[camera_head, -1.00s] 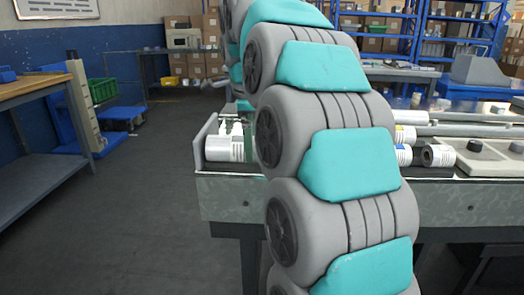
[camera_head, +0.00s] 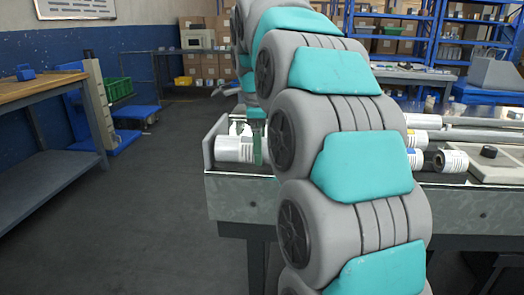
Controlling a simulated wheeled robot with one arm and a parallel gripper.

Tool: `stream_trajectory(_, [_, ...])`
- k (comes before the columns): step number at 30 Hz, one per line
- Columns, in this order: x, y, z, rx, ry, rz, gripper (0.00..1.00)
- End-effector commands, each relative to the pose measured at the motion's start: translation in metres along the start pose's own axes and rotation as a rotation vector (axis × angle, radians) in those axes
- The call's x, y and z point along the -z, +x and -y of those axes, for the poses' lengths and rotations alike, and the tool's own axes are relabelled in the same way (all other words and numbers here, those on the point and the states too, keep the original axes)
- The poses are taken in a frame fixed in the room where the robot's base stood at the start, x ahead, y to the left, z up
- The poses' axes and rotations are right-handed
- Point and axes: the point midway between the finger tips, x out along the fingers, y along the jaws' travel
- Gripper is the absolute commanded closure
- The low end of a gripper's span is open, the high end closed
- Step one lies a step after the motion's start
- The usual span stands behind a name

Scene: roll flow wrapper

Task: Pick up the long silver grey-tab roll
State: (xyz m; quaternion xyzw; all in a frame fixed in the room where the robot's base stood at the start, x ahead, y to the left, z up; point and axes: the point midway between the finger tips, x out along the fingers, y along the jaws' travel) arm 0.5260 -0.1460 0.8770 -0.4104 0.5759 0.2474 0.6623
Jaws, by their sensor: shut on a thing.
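My arm rises through the middle of the picture and hides much of the bench. Which one is the long silver grey-tab roll I cannot tell.
A white roll (camera_head: 235,149) lies at the bench's left end, beside the end plate (camera_head: 212,140). A dark-ended roll (camera_head: 452,161) and a pale block (camera_head: 490,168) are at the right. Floor is open at left, before a wooden-topped workbench (camera_head: 40,88).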

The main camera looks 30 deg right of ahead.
Motion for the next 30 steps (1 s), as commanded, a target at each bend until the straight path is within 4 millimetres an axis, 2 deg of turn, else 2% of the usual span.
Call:
stream_trajectory(1, [0.0,0.0,0.0,0.0,0.0,0.0,0.72])
stream_trajectory(9, [0.0,0.0,0.0,0.0,0.0,0.0,1.0])
stream_trajectory(23, [0.0,-0.002,0.001,0.002,0.0,0.001,1.0])
stream_trajectory(30, [0.0,-0.012,0.004,0.004,0.002,0.0,1.0])
